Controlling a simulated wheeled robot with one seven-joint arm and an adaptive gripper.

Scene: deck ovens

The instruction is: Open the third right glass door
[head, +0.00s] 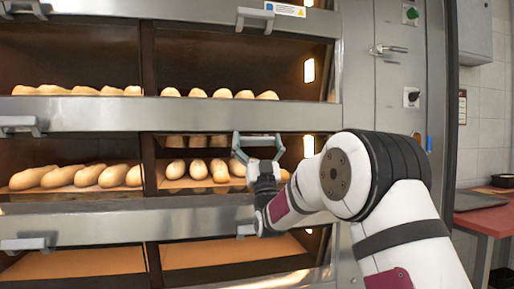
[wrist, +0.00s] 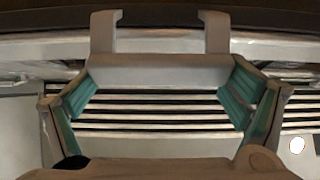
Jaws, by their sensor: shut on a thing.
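The deck oven has dark glass doors in rows, with a metal handle for each door. My gripper (head: 257,143) is at the right door of the middle visible row. In the wrist view, the grey handle (wrist: 160,70) with two posts lies between the teal pads of my gripper (wrist: 162,98), which touch its two ends. The right glass door (head: 225,141) shows a mirrored row of loaves near its top, unlike the left one, so it may be tilted; I cannot tell how far. My wrist hides its lower right part.
Loaves (head: 198,170) lie on the deck behind this door. Other handles stick out at the upper right (head: 255,18), middle left (head: 18,125) and lower left (head: 25,243). A control column (head: 390,95) with knobs and a red table (head: 488,219) stand at the right.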

